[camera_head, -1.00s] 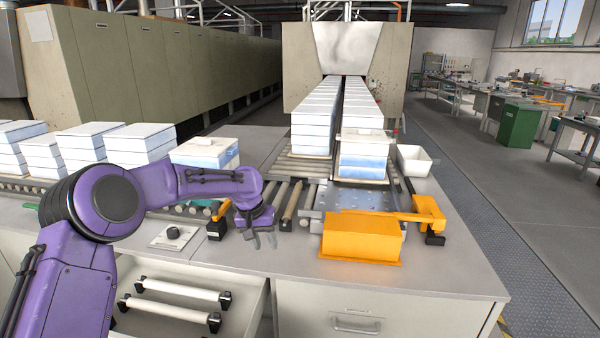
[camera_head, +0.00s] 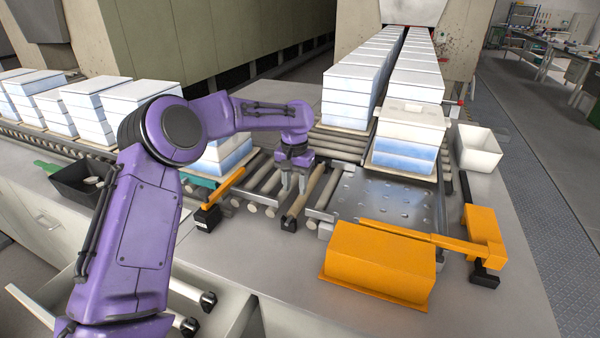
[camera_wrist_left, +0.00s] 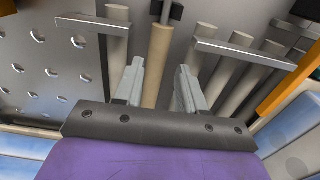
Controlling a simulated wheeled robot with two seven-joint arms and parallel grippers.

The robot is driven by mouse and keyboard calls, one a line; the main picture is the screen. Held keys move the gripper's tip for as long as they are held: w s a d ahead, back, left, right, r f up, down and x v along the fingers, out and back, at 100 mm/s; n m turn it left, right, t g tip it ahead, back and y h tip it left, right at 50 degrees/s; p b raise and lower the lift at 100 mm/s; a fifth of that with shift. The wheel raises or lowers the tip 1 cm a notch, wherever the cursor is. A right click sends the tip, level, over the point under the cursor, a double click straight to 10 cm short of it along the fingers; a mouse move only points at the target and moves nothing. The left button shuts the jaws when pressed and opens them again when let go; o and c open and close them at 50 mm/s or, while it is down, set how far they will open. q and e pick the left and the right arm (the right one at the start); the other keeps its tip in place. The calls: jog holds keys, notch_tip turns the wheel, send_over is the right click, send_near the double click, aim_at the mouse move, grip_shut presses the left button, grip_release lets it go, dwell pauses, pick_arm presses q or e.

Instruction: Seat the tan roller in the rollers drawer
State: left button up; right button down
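The tan roller (camera_head: 306,192) lies in a conveyor gap left of the perforated metal plate, its near end in a dark holder. My left gripper (camera_head: 293,184) is over the conveyor, close to this roller. In the left wrist view, the tan roller (camera_wrist_left: 157,65) appears between the two spread fingers of my left gripper (camera_wrist_left: 160,82), with a gap beside the right finger. The open rollers drawer (camera_head: 238,305) is at the bottom, with white rollers (camera_head: 192,297) and dark end holders, partly hidden by my left arm. My right gripper is not seen.
An orange box-shaped cover (camera_head: 378,265) and an orange arm-like fixture (camera_head: 484,240) stand right of the conveyor. White-blue stacks (camera_head: 410,140) stand behind it. A dark tray (camera_head: 85,182) is at left. The grey countertop in front is mostly clear.

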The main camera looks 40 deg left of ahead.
aim_at(296, 205)
pick_arm(q)
jog(key=f, duration=0.7)
jog(key=shift+w+f+p, duration=0.2)
jog(key=shift+f+p, duration=0.15)
jog(key=shift+p, duration=0.05)
jog(key=shift+s, duration=0.25)
jog(key=shift+w, duration=0.1)
grip_shut()
jog(key=shift+r+p, duration=4.5)
jog(key=shift+p, duration=1.1)
